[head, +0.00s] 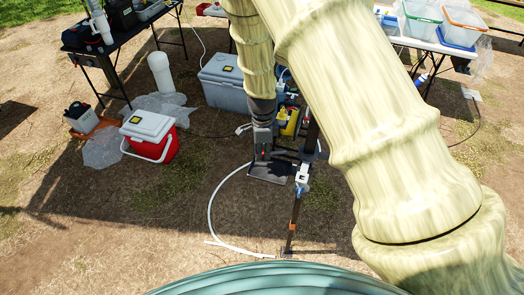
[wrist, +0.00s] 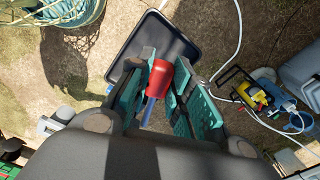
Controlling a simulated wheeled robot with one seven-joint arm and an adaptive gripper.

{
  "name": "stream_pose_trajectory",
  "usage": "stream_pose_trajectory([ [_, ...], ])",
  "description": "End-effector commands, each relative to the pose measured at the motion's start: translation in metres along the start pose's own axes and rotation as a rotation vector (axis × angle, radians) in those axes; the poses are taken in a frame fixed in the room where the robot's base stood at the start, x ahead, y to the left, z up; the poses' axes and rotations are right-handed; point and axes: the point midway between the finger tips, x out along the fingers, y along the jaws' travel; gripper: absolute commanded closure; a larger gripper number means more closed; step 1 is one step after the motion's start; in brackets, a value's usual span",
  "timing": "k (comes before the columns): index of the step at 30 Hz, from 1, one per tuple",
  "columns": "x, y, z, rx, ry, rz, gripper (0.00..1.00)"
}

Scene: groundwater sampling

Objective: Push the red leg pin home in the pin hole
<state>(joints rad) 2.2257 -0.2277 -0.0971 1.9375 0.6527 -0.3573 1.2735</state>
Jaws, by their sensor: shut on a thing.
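My gripper (wrist: 164,70) is closed around a red cylinder, which looks like the red leg pin (wrist: 160,82), in the wrist view. The pin sits between the green finger pads, with a thin blue part (wrist: 148,110) beside its lower end. In the head view my gripper (head: 262,152) is low over the ground at a dark flat tray (head: 268,174), partly behind my arm. I cannot make out the pin hole in either view, nor tell how deep the pin sits.
A slim upright leg or post (head: 294,214) stands just right of the tray. A white hose (head: 211,207) curves on the ground. A yellow device (head: 290,122) and a grey cooler (head: 222,86) are behind. A red cooler (head: 148,137) is left. Bare ground lies at front left.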

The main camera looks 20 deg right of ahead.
Motion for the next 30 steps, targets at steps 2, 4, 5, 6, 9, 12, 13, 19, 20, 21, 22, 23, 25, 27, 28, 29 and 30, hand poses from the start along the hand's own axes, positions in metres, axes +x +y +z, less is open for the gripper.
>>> stream_pose_trajectory([
  [2, 0.004, 0.0, 0.001, -0.001, -0.001, 0.0, 0.98],
  [4, 0.007, 0.0, 0.001, -0.001, 0.0, -0.001, 0.98],
  [5, 0.008, 0.0, 0.001, -0.001, 0.0, -0.001, 0.98],
  [6, 0.01, 0.0, 0.001, -0.001, 0.0, -0.001, 0.98],
  [9, 0.016, 0.0, 0.001, -0.001, 0.0, -0.002, 0.98],
  [12, 0.024, 0.0, 0.001, -0.001, 0.0, 0.0, 0.98],
  [13, 0.027, 0.0, 0.001, 0.0, -0.001, 0.0, 0.98],
  [19, 0.045, 0.0, 0.001, -0.001, 0.0, 0.0, 0.98],
  [20, 0.047, 0.0, 0.001, -0.001, 0.0, 0.0, 0.98],
  [21, 0.051, 0.0, 0.001, -0.001, 0.0, 0.0, 0.98],
  [22, 0.053, 0.0, 0.001, -0.001, -0.001, 0.0, 0.98],
  [23, 0.056, 0.0, 0.001, -0.001, -0.001, 0.0, 0.98],
  [25, 0.06, 0.0, 0.001, -0.001, -0.001, -0.001, 0.98],
  [27, 0.064, 0.0, 0.001, -0.001, -0.001, -0.002, 0.98],
  [28, 0.066, 0.0, 0.001, -0.001, -0.001, -0.002, 0.98],
  [29, 0.067, 0.0, 0.001, -0.001, -0.001, -0.002, 0.98],
  [30, 0.069, 0.0, 0.001, -0.001, -0.001, -0.002, 0.98],
])
